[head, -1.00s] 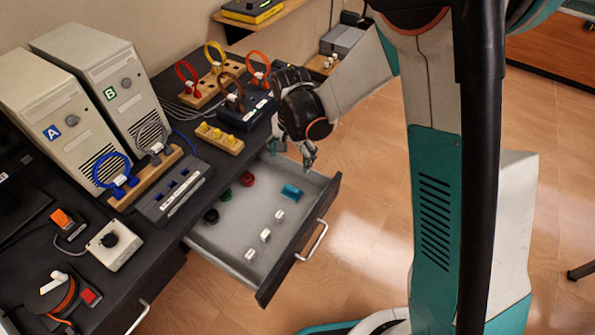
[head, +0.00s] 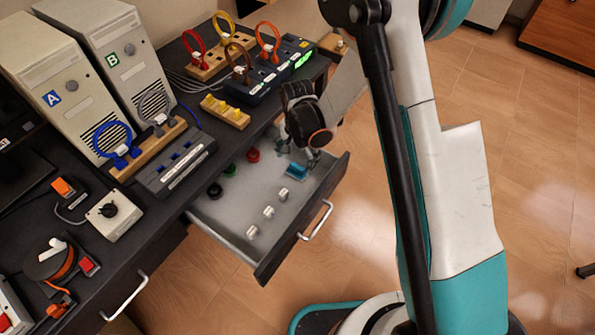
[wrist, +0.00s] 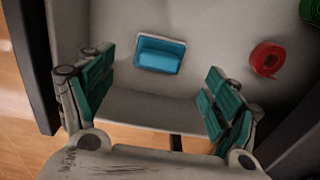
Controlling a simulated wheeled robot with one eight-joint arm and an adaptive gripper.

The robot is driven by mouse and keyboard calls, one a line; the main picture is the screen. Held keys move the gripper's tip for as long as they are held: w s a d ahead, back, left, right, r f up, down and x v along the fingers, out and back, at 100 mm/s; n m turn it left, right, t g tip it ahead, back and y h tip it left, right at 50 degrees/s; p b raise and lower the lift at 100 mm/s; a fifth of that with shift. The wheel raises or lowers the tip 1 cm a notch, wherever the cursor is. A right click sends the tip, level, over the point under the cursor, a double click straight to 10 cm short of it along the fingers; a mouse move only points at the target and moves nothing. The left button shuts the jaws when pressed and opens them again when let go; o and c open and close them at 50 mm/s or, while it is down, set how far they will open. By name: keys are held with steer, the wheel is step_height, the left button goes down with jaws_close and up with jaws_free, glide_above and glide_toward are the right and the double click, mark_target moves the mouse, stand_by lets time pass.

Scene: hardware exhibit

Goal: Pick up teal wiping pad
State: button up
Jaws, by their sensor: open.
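The teal wiping pad (head: 296,171) lies on the floor of the open drawer (head: 228,210), toward its back right corner in the head view. In the wrist view the pad (wrist: 158,54) is a small blue-teal block with a pale edge, beyond and between my fingertips. My gripper (head: 298,160) is over that end of the drawer, close to the pad. In the wrist view its two teal-padded fingers (wrist: 155,92) are spread wide with nothing between them. The pad appears apart from both fingers.
A red tape roll (wrist: 266,58) lies right of the pad in the wrist view, with a green roll (wrist: 311,10) beyond. Several white cylinders (head: 268,211) and a black roll (head: 215,190) share the drawer. Drawer walls and the desk (head: 190,215) surround this space.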

mark_target(298, 166)
step_height(298, 166, down, 5)
steer(key=b, duration=0.2)
steer(key=shift+b, duration=0.3)
steer(key=shift+d, duration=0.1)
steer(key=c, duration=1.2)
step_height(298, 166, up, 20)
steer(key=p, duration=0.7)
steer(key=shift+o, duration=1.2)
steer(key=shift+d, duration=0.1)
steer(key=shift+c, duration=0.3)
